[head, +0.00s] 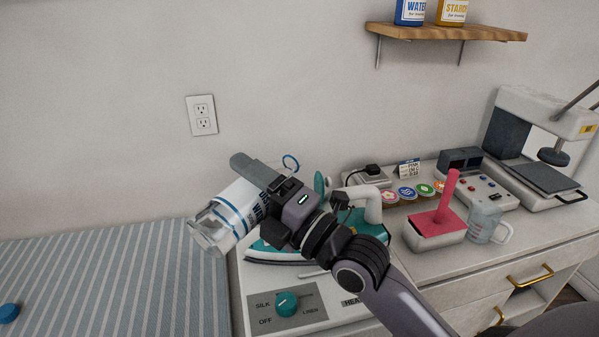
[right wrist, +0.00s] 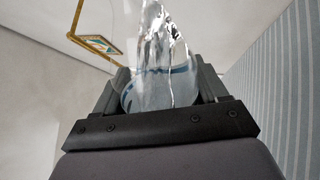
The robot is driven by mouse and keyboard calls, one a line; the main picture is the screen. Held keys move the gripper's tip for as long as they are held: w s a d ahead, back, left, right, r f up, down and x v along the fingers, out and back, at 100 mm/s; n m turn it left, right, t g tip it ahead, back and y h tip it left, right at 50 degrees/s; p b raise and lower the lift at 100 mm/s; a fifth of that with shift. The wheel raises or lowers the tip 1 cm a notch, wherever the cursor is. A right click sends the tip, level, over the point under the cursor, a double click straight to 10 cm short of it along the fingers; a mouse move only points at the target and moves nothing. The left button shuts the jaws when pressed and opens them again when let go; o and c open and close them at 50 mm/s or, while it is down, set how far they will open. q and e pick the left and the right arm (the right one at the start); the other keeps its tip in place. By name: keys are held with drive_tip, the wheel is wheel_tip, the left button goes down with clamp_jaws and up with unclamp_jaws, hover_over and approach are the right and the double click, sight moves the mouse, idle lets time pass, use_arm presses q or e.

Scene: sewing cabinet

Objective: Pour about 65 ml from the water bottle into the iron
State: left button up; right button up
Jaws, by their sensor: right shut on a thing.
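My right gripper (head: 257,200) is shut around the water bottle (head: 232,212), a white bottle with blue bands and lettering. The bottle is strongly tilted, with its clear end toward the lower left, near the striped mat's edge. In the right wrist view the bottle (right wrist: 150,92) sits between the jaws, with clear, shiny material stretching away; I cannot tell plastic from water there. The teal iron (head: 262,251) is below and behind my gripper, largely hidden by my right arm. Its filling opening and any water level are not visible. My left gripper is out of view.
A dial panel (head: 286,303) is in front of the iron. A striped mat (head: 110,285) with a blue cap (head: 8,313) lies left. A wall shelf (head: 445,32) is above.

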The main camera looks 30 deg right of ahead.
drive_tip(key=shift+r, duration=0.15)
drive_tip(key=shift+s+a+m, duration=0.1)
drive_tip(key=shift+a+m, duration=0.2)
idle(0.5)
drive_tip(key=shift+r+m+p, duration=0.3)
drive_tip(key=shift+m+p, duration=0.1)
drive_tip(key=shift+p, duration=0.25)
idle(1.5)
drive_tip(key=f+n+b, duration=0.1)
drive_tip(key=b, duration=0.1)
drive_tip(key=f+n+b, duration=0.1)
drive_tip(key=n+b, duration=0.1)
drive_tip(key=f+n+y+b, duration=0.1)
drive_tip(key=f+b, duration=0.1)
drive_tip(key=shift+s+a+g, duration=0.2)
drive_tip(key=shift+a+g, duration=0.1)
drive_tip(key=shift+r+n, duration=0.1)
drive_tip(key=shift+n, duration=0.5)
drive_tip(key=shift+r, duration=0.1)
drive_tip(key=shift+w+d+f+n+g+y, duration=0.1)
drive_tip(key=shift+f+n+g+y, duration=0.2)
drive_tip(key=shift+n, duration=0.1)
drive_tip(key=shift+f, duration=0.1)
idle(0.6)
